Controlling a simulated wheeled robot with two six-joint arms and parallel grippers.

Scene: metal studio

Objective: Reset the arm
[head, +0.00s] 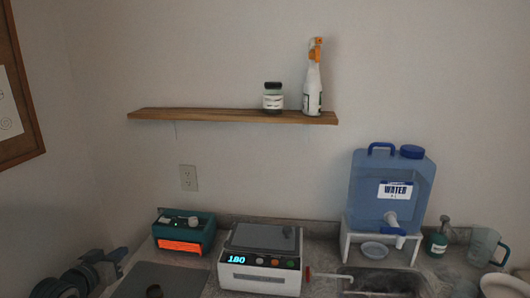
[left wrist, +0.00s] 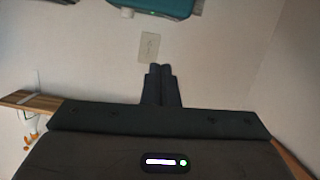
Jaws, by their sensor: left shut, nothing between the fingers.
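My left arm (head: 68,283) comes in at the bottom left of the head view, dark and partly cut off by the frame edge. Its gripper (head: 118,254) is left of the teal device (head: 184,236) and appears apart from it. In the left wrist view the two dark fingers of the left gripper (left wrist: 161,72) are together, shut and empty, with the wall and its outlet (left wrist: 149,46) beyond them. The teal device also shows at the top of the left wrist view (left wrist: 165,6). My right gripper is not in view.
A white machine reading 180 (head: 260,275) stands on the counter. A blue water jug (head: 368,200) sits on a white stand (head: 345,245) near the sink. A wooden shelf (head: 200,115) holds a jar (head: 273,100) and spray bottle (head: 313,90).

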